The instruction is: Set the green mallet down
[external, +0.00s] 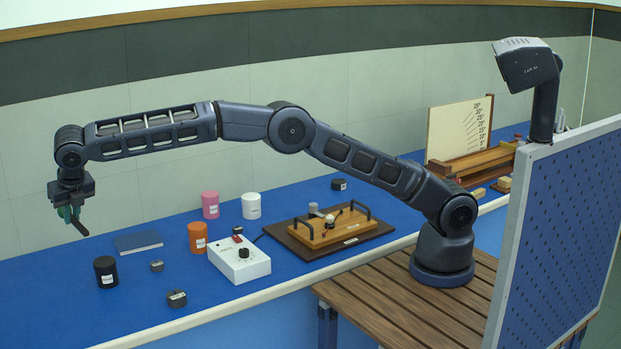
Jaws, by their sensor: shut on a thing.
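My gripper (69,212) hangs at the far left, pointing down, above the left end of the blue bench (50,295). The mallet is in the air, apart from the bench top. The fingers hide part of it.
Below and right stand a black canister (106,272), a dark blue flat pad (138,242), small dark weights (177,299), orange (197,238), pink (210,205) and white (251,206) canisters, a white control box (240,260) and a wooden board (328,230). The bench's left end is clear.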

